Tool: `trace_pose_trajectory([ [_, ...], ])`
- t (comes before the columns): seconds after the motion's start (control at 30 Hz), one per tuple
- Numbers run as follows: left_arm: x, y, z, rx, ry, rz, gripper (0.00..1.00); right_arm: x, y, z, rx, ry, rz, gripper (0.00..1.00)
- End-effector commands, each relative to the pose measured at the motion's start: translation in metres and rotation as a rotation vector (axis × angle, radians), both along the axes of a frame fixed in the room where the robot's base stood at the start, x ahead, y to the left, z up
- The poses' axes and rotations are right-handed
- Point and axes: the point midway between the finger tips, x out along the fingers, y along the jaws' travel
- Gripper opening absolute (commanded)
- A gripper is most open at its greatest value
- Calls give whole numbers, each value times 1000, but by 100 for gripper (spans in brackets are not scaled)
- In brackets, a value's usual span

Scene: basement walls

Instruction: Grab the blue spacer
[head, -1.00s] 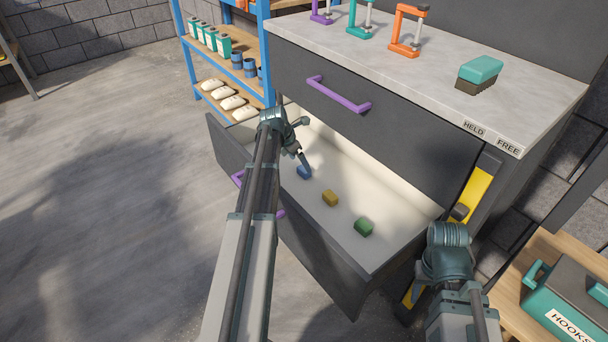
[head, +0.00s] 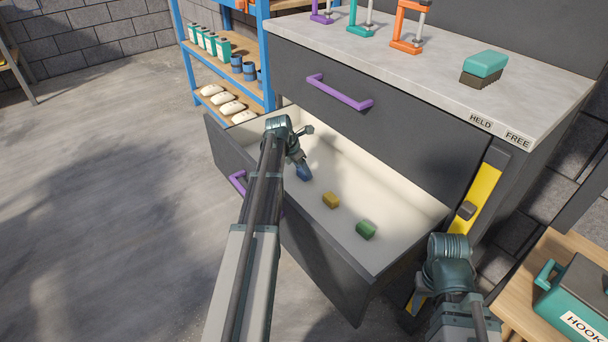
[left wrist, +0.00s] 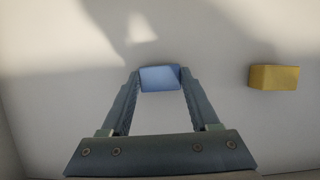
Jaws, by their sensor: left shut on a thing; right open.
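The blue spacer (head: 304,173) is a small block in the open lower drawer (head: 385,221). My left gripper (head: 300,166) reaches down into the drawer and is shut on the spacer. In the left wrist view, the blue spacer (left wrist: 160,78) sits between the two fingertips of my left gripper (left wrist: 158,80), with a finger against each side. I cannot tell whether it is clear of the drawer floor. My right gripper is not in clear sight; only my right arm's wrist shows at the lower right of the head view, and its fingers are hidden.
A yellow block (head: 331,200) and a green block (head: 366,230) lie in the drawer to the right. The closed upper drawer with a purple handle (head: 339,93) overhangs the back. A brush (head: 484,69) and several clamps stand on the worktop. A blue shelf rack (head: 222,60) stands behind.

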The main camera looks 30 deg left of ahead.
Motion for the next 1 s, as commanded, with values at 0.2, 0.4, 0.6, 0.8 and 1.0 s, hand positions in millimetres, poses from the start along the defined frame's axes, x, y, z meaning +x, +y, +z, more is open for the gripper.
trace_pose_trajectory([
  [0.2,0,0,0,0,0,0,8,0,0,0,0,0,0,50],
  [0.4,0,0,1,0,0,0,7,0,0,1,0,0,0,50],
  [0.6,0,0,6,0,0,0,7,0,0,6,0,0,-1,50],
  [0.8,0,0,18,0,0,0,7,0,0,18,-2,0,-3,50],
  [1.0,0,0,38,0,0,0,7,0,-1,38,-5,0,-6,50],
])
